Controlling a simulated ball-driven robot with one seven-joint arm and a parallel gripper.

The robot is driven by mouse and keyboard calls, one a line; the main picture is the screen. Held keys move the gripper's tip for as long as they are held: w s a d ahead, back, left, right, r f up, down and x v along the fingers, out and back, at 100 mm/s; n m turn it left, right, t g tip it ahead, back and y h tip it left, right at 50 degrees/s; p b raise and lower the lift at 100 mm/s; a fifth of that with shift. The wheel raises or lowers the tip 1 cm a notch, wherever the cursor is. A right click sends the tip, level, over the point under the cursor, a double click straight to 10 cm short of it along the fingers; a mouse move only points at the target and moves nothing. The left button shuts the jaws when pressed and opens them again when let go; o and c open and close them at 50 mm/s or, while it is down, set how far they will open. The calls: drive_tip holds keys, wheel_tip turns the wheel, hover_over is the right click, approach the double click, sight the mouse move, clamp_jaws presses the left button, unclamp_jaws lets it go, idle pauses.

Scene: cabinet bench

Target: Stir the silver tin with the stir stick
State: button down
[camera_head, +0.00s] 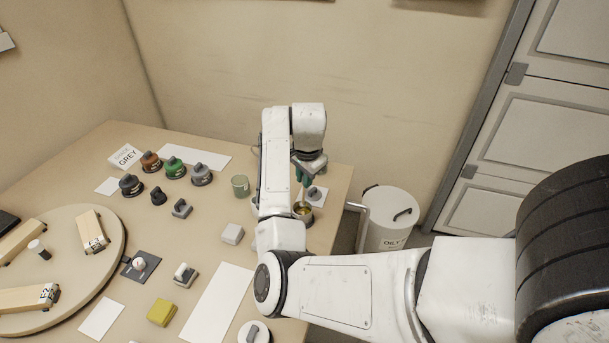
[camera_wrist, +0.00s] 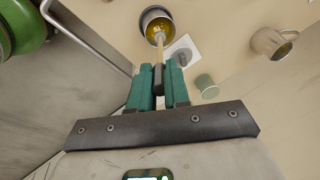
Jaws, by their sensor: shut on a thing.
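The silver tin (camera_wrist: 146,22) is open and holds a yellow-brown liquid. It stands near the right edge of the bench in the head view (camera_head: 303,218), partly behind my arm. My gripper (camera_wrist: 158,84) has green fingers and is shut on the stir stick (camera_wrist: 160,45) by its dark grip. The stick's pale shaft runs from my fingers into the tin, its far end at the liquid. How deep it reaches is hard to tell. In the head view my gripper (camera_head: 304,174) is above the tin, pointing down.
A lid on a white card (camera_head: 318,196) lies close beside the tin. A green-grey cup (camera_head: 240,186) stands to the left. Several lidded tins (camera_head: 174,168) line the back left. A round board (camera_head: 70,222) fills the left. A white bin (camera_head: 389,222) stands off the bench's right edge.

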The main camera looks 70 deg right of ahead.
sight(304, 193)
drive_tip(key=shift+a+f, duration=0.1)
drive_tip(key=shift+f, duration=0.4)
drive_tip(key=shift+w+d+f+b, duration=0.1)
drive_tip(key=shift+d+f+b, duration=0.1)
drive_tip(key=shift+f+b, duration=0.6)
drive_tip(key=shift+w+d+f+b, duration=0.15)
drive_tip(key=shift+f+b, duration=0.2)
drive_tip(key=shift+f, duration=0.9)
drive_tip(key=shift+w+d+f+b, duration=0.1)
drive_tip(key=shift+d+f+b, duration=0.1)
drive_tip(key=shift+f+b, duration=0.6)
drive_tip(key=shift+f, duration=0.2)
drive_tip(key=shift+w, duration=0.1)
